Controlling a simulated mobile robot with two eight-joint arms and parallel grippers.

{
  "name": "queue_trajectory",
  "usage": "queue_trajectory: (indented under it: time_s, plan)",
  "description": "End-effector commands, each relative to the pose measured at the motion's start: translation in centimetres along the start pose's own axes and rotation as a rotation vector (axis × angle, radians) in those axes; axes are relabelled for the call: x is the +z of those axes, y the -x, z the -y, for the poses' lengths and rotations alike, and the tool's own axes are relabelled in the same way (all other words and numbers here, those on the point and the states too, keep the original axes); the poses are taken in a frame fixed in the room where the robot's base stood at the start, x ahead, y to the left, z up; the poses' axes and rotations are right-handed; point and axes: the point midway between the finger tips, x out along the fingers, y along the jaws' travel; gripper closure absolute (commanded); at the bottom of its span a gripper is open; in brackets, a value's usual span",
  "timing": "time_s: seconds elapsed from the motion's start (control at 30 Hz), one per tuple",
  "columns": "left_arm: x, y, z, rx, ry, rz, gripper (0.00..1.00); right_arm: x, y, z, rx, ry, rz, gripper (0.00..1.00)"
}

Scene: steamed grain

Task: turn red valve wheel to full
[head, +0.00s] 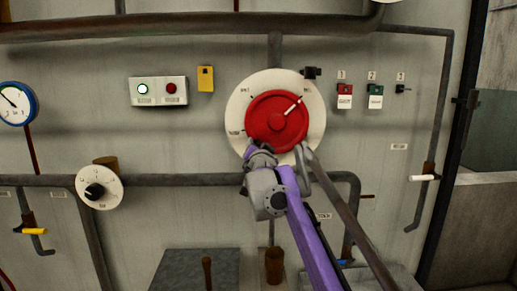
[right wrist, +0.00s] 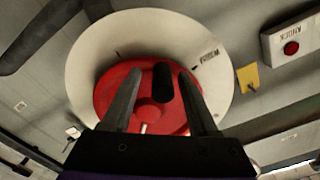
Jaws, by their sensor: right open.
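The red valve wheel (head: 276,118) sits on a round white dial plate (head: 235,112) on the wall. Its white pointer line points to the upper right, towards a small label there that is hard to read. My right gripper (head: 259,149) is at the wheel's lower left edge. In the right wrist view the red wheel (right wrist: 112,97) is close ahead, and a dark knob (right wrist: 162,80) stands between the open fingers of my right gripper (right wrist: 158,85). I cannot tell whether the fingers touch it. The dial plate (right wrist: 90,55) there bears a WARM label. My left gripper is not in view.
A panel with green and red lights (head: 158,91) and a yellow tag (head: 206,78) are left of the dial. Pipes (head: 170,180) run along the wall. A smaller dial (head: 99,187) is lower left.

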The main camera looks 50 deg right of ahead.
Motion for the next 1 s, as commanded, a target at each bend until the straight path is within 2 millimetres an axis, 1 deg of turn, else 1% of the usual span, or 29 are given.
queue_trajectory:
  time_s: [0.3, 0.5, 0.6, 0.7, 1.0]
  plan:
    - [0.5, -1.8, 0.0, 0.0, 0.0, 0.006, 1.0, 0.2, 5.8, -0.1, 0.0, 0.001, 0.0, 0.41]
    - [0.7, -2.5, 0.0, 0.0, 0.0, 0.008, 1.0, 0.2, 8.8, -0.1, 0.001, 0.001, 0.0, 0.41]
    - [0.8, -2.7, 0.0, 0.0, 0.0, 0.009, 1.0, 0.1, 9.6, -0.1, 0.001, 0.0, -0.001, 0.41]
    - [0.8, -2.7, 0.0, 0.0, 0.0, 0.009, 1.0, 0.1, 9.9, -0.1, 0.001, 0.0, -0.001, 0.41]
    - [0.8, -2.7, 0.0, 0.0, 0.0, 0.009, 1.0, 0.0, 10.0, -0.1, 0.001, 0.0, -0.001, 0.41]
